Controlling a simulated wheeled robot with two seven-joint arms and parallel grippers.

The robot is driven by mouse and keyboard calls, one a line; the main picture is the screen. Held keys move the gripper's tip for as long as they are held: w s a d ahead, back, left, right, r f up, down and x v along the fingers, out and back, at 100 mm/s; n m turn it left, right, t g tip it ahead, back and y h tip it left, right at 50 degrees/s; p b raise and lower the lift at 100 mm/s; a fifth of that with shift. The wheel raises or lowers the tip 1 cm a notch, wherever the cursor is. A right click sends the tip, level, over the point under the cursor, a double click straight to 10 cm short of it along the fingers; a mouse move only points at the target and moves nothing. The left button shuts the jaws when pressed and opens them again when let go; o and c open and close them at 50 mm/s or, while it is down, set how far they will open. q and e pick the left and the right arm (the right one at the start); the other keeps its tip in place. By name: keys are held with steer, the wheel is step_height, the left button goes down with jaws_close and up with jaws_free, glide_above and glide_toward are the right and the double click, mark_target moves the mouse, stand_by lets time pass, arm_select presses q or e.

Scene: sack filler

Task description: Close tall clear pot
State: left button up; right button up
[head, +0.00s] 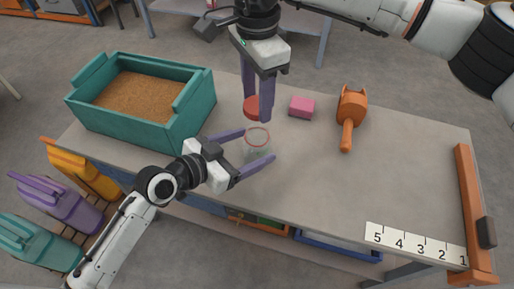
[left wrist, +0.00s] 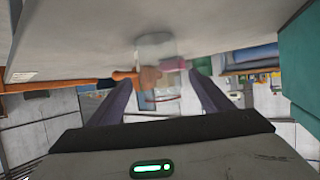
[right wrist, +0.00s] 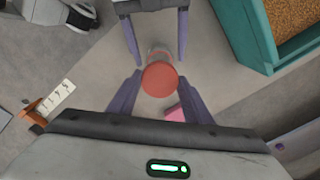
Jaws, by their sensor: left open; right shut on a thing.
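The tall clear pot (head: 254,150) stands on the grey table and has a reddish rim in the head view. It also shows in the left wrist view (left wrist: 155,46). My left gripper (head: 258,144) is open, with one finger on each side of the pot; contact cannot be told. My right gripper (head: 257,106) is shut on a round red lid (right wrist: 159,79), pointing down. The lid (head: 251,108) is apart from the pot, just behind its rim in the head view. In the right wrist view the lid hides part of the pot.
A teal bin (head: 190,109) of brown grain stands at the left. A pink block (head: 301,106) and an orange scoop (head: 348,112) lie right of the lid. A numbered strip (head: 412,245) and an orange bar (head: 467,200) are at the right end. The middle right is clear.

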arm_select(q)
steer(key=shift+x, duration=1.45)
steer(key=c, duration=1.6)
arm_select(e)
glide_above(256, 124)
steer(key=s, duration=0.2)
steer(key=shift+s+f, duration=0.2)
steer(key=shift+f, duration=2.3)
steer(key=shift+f, duration=0.9)
steer(key=shift+f, duration=0.5)
